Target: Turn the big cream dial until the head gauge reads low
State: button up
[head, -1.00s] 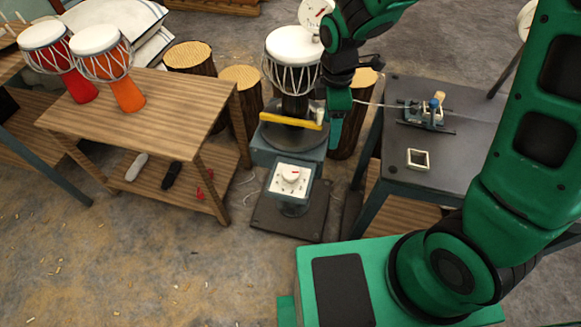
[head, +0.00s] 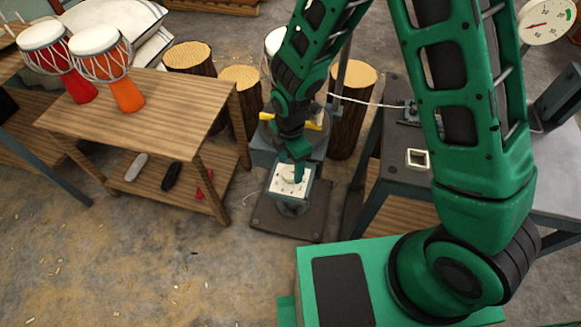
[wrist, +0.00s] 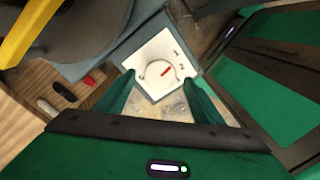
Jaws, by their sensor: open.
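The big cream dial (wrist: 160,76) has a red pointer mark and sits on a white marked plate (wrist: 146,52) on the front of a grey stand. In the wrist view the mark points up and to the right.
A wooden table (head: 150,115) with two goblet drums (head: 100,55) stands at the left. A dark workbench (head: 400,165) with a small square frame (head: 417,158) is at the right. Log stumps (head: 240,90) stand behind. A yellow bar (head: 268,116) lies above the dial.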

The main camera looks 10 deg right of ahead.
jog(key=shift+f, duration=1.15)
jog(key=c, duration=1)
jog(key=shift+c, duration=0.2)
jog(key=shift+m, duration=0.4)
jog(key=m, duration=0.3)
jog(key=shift+w, duration=0.1)
jog(key=shift+m, duration=2)
jog(key=shift+w, duration=0.1)
